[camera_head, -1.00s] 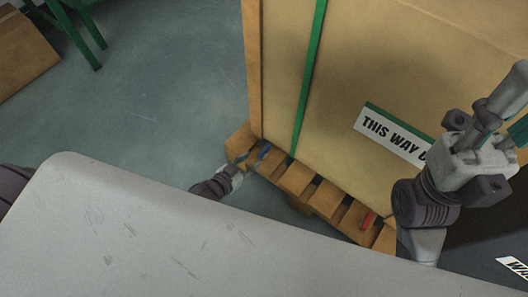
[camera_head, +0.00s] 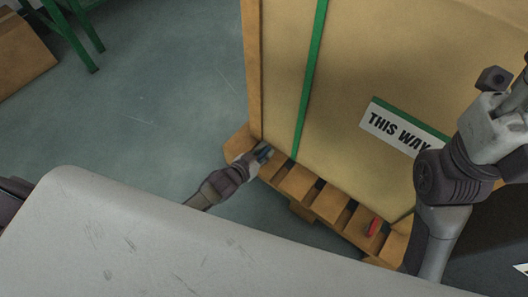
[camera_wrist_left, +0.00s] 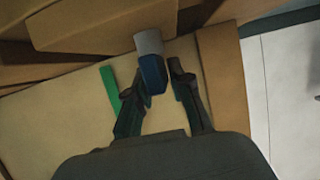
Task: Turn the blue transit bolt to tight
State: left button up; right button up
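The blue transit bolt (camera_wrist_left: 152,74) has a blue head on a grey shank, which meets the wooden pallet at the top of the left wrist view. My left gripper (camera_wrist_left: 155,80) has its two dark fingers either side of the blue head. The left-hand finger is close to the head or touching it; a small gap shows on the right-hand side. In the head view, my left gripper (camera_head: 262,153) is at the pallet's near left corner and mostly hides the bolt. My right arm stands at the right edge, with its gripper out of view.
A large tan crate (camera_head: 345,75) with a green strap and a "THIS WAY" label stands on the wooden pallet (camera_head: 328,203). A red bolt (camera_head: 374,227) is farther right along the pallet. Open floor (camera_head: 160,110) lies to the left.

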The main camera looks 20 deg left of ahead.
pick_arm(q)
grip_shut()
